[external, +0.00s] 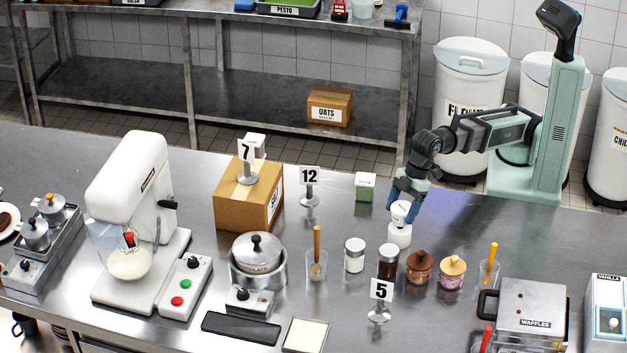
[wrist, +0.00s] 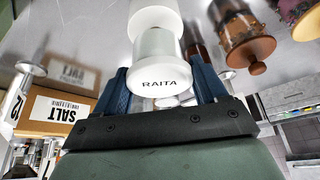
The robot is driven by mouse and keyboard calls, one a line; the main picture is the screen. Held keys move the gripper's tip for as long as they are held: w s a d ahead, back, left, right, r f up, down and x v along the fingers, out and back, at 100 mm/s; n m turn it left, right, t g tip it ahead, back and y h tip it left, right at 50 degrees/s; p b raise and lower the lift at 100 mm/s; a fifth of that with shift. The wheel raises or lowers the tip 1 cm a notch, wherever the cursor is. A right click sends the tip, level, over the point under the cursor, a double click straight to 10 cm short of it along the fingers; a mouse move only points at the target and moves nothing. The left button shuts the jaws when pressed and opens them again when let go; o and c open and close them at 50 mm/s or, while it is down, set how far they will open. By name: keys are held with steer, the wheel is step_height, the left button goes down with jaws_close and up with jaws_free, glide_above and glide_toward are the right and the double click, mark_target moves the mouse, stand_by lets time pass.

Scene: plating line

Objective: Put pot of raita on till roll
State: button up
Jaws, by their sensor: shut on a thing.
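The pot of raita (wrist: 160,82) is a small white pot with a dark RAITA label. My gripper (external: 401,205) is shut on it, with the blue fingers on either side of the pot in the wrist view. A plain white cylinder, which looks like the till roll (external: 399,237), stands on the counter directly below the pot. In the wrist view the till roll (wrist: 155,18) shows just beyond the pot, lined up with it. I cannot tell whether the pot touches the roll or hangs slightly above it.
A green-and-white box (external: 365,187) stands to the left at the back. Jars (external: 388,262) and lidded pots (external: 419,267) stand in front. A SALT carton (external: 247,197) and number stand 12 (external: 310,187) are farther left.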

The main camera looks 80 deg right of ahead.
steer(key=shift+f, duration=1)
steer(key=shift+f, duration=0.15)
steer(key=o, duration=1.1)
steer(key=v, duration=1.2)
steer(key=shift+s, duration=0.1)
